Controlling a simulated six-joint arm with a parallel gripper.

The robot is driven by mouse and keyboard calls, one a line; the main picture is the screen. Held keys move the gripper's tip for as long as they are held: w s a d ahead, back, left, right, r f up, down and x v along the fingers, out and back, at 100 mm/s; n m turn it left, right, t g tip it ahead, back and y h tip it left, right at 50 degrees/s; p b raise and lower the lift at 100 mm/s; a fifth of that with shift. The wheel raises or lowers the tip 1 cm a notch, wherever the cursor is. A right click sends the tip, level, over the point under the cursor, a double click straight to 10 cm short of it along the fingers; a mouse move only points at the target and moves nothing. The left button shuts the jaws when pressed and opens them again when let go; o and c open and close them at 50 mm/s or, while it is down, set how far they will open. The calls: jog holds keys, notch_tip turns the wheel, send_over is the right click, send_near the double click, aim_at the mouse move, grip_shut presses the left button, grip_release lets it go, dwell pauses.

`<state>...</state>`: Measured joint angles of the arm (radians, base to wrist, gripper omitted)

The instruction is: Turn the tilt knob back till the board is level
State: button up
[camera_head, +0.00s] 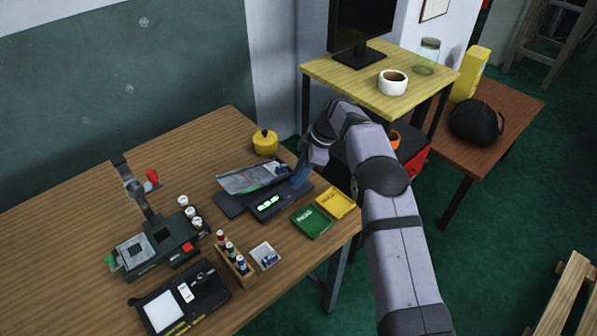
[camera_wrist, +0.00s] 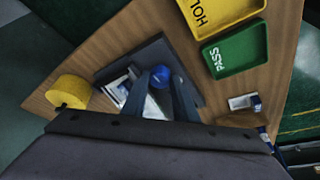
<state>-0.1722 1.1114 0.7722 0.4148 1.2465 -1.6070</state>
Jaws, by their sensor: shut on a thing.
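The tilt board (camera_head: 243,180) is a grey, shiny plate that looks tilted above a dark base (camera_head: 230,205). A green lit readout (camera_head: 268,203) is on the front of the base. The blue tilt knob (camera_wrist: 161,76) shows in the wrist view between the two finger ends of my gripper (camera_wrist: 160,88), which is shut on it. In the head view my gripper (camera_head: 300,176) is at the right side of the board and the knob cannot be made out. In the wrist view the fingers and wrist hide part of the board.
A green PASS tray (camera_head: 310,222) and a yellow HOLD tray (camera_head: 336,204) lie close in front of the base. A yellow round pot (camera_head: 265,142) stands behind it. A vial rack (camera_head: 236,267) and a dark machine (camera_head: 155,248) are to the left.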

jog(key=shift+n+p, duration=0.55)
jog(key=shift+n, duration=0.05)
jog(key=shift+n+g+p, duration=0.3)
jog(key=shift+n, duration=0.1)
jog(key=o, duration=1)
jog(key=shift+p+v, duration=1.1)
jog(key=shift+v, duration=2.6)
jog(key=shift+w, duration=0.1)
